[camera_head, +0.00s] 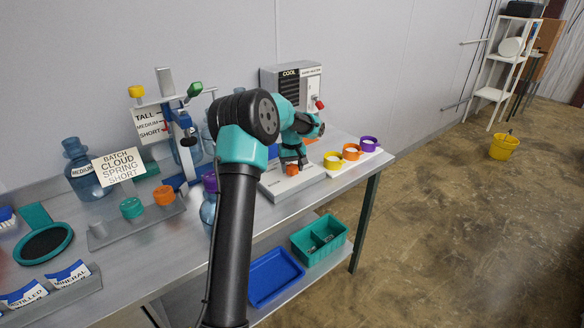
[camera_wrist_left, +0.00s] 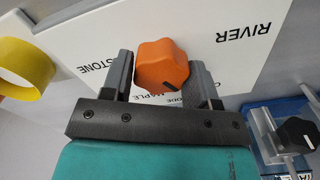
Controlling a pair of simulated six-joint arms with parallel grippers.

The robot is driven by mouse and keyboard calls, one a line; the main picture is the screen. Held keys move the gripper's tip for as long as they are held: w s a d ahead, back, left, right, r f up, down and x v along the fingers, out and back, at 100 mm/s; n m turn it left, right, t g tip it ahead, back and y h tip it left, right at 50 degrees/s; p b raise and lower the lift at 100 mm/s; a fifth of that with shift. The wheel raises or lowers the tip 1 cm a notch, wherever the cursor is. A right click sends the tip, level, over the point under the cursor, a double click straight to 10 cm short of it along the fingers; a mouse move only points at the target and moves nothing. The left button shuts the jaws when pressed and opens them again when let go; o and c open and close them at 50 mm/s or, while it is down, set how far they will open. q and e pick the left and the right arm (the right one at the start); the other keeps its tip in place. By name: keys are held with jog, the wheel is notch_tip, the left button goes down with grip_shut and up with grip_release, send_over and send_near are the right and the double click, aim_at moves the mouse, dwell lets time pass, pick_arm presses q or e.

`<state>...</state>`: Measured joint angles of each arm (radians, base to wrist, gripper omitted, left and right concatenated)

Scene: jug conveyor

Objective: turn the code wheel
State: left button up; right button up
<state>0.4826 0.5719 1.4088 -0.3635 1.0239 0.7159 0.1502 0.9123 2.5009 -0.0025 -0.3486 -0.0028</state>
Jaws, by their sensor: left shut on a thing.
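The code wheel is an orange faceted knob (camera_head: 292,170) on a pale slanted panel (camera_head: 275,188) on the bench. In the left wrist view the knob (camera_wrist_left: 163,62) sits between the fingers of my left gripper (camera_wrist_left: 162,75), which is shut on it. A black mark on the knob points to the lower right of that view. The panel (camera_wrist_left: 90,35) reads RIVER and STONE, with MAPLE and CODE partly hidden by the gripper. In the head view my left gripper (camera_head: 292,160) is over the knob and its arm hides part of the panel. My right gripper is not in view.
Yellow (camera_head: 333,160), orange (camera_head: 351,152) and purple (camera_head: 370,144) rings stand right of the panel. A COOL machine (camera_head: 285,75) is behind. A batch sign (camera_head: 118,167) and blue jugs stand left. A blue tray (camera_head: 272,278) and teal bin (camera_head: 322,238) are on the lower shelf.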

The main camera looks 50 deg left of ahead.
aim_at(292, 166)
pick_arm(q)
jog(key=o, duration=0.9)
jog(key=shift+r, duration=0.1)
notch_tip(292, 166, up, 17)
jog(key=shift+r, duration=0.15)
dwell(0.6)
